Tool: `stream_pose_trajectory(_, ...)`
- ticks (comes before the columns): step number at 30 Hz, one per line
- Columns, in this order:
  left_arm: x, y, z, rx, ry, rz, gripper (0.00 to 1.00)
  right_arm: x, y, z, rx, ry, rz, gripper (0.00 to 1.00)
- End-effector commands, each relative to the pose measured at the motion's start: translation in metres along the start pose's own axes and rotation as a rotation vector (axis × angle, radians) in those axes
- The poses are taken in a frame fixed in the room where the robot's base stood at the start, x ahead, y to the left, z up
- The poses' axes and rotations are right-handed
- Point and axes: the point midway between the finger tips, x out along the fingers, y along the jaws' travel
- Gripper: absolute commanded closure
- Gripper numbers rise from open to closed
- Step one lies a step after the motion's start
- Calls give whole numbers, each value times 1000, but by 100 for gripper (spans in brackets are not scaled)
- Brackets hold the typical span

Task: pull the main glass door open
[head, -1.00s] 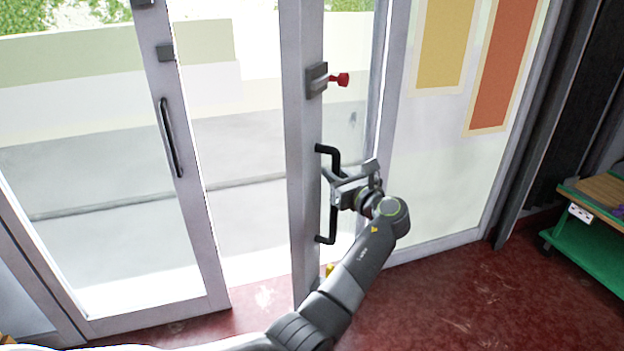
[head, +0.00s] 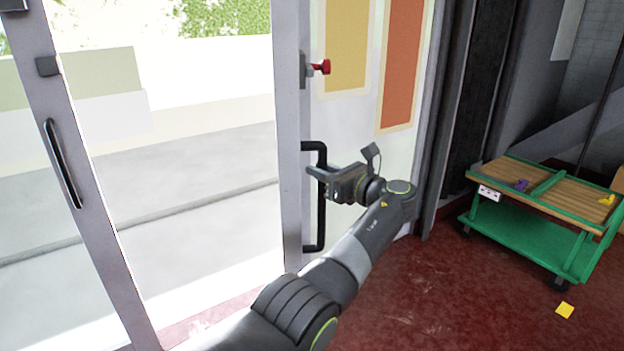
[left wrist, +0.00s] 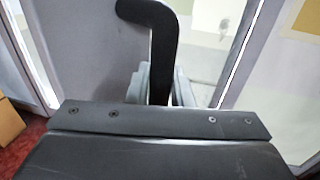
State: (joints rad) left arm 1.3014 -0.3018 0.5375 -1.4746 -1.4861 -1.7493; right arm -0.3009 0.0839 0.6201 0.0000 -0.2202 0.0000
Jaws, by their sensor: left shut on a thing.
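The main glass door shows in the head view as a grey frame edge (head: 291,130), swung open toward me, with a wide gap to its left. Its black bar handle (head: 321,225) stands upright on the frame. My left gripper (head: 318,174) is shut on the handle's upright bar. In the left wrist view the black handle (left wrist: 163,50) runs down between the gripper's fingers (left wrist: 163,85); the fingertips are partly hidden behind the gripper's body. A red knob on a lock (head: 320,67) sits above the handle. My right gripper is not in view.
Another glass door leaf (head: 85,215) with a black handle stands at the left. A green cart (head: 520,235) with a wooden top stands at the right. A yellow piece (head: 565,310) lies on the red floor. Floor between door and cart is clear.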

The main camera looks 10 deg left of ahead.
Motion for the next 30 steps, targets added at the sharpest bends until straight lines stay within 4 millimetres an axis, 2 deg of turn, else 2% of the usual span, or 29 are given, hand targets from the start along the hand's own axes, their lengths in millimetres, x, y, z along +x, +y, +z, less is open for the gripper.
stream_pose_trajectory(16,-4,-2,4,0,-9,1,100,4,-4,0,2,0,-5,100)
stream_pose_trajectory(17,-4,-2,4,0,-9,1,79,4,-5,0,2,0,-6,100)
stream_pose_trajectory(21,-4,-2,3,0,-7,2,61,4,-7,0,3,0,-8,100)
stream_pose_trajectory(30,-6,-2,1,1,-5,2,61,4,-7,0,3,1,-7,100)
